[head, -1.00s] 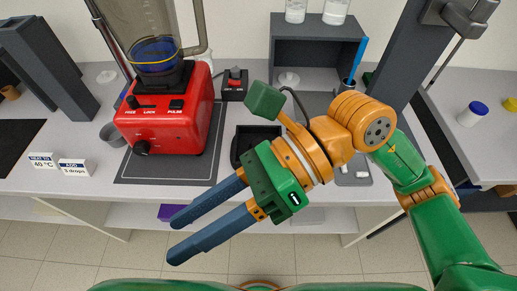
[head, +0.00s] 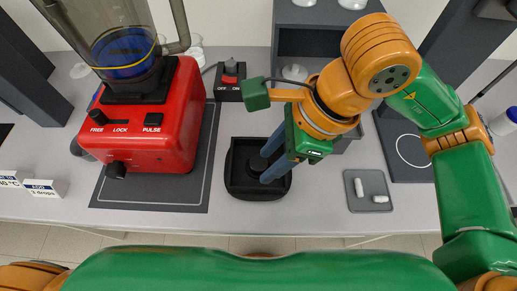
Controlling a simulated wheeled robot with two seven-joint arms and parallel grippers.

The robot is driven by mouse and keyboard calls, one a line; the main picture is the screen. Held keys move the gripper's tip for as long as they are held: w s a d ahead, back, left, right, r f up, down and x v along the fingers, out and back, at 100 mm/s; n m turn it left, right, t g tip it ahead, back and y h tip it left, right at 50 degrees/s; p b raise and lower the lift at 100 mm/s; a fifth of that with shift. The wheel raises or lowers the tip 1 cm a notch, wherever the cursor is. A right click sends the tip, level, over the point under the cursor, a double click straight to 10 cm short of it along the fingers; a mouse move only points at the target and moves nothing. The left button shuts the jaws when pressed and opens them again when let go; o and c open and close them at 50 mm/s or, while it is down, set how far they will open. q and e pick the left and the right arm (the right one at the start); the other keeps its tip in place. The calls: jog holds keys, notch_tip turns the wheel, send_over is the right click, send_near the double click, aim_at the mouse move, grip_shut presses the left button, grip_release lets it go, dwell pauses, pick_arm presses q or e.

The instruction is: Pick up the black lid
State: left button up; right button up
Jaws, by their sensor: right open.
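A black tray (head: 233,186) stands on the bench right of the red blender. A dark round shape in it, seemingly the black lid (head: 250,168), is hard to make out against the tray and partly hidden by my fingers. My right gripper (head: 265,168) is open, its two blue fingers reaching down over the tray's right part. The fingertips are at or just above the dark shape; I cannot tell whether they touch it. My left gripper is not in view.
The red blender (head: 150,125) with its jug stands on a dark mat left of the tray. A switch box (head: 230,85) sits behind the tray. A small grey tray (head: 368,202) with white pieces lies to the right. A dark shelf (head: 300,40) stands at the back.

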jog(key=b, duration=0.6)
send_over(259, 188)
jog(key=d, duration=0.2)
notch_tip(259, 188, down, 7)
jog(key=x, duration=0.2)
jog(key=p+x, duration=0.1)
jog(key=x, duration=0.1)
jog(key=d+p+x, duration=0.1)
jog(key=x, duration=0.1)
jog(key=shift+a+f, duration=0.2)
jog(key=shift+f, duration=0.25)
jog(key=shift+a+f, duration=0.1)
jog(key=shift+f, duration=0.05)
jog(key=shift+f+b, duration=0.25)
jog(key=shift+b, duration=0.15)
grip_shut()
dwell(0.7)
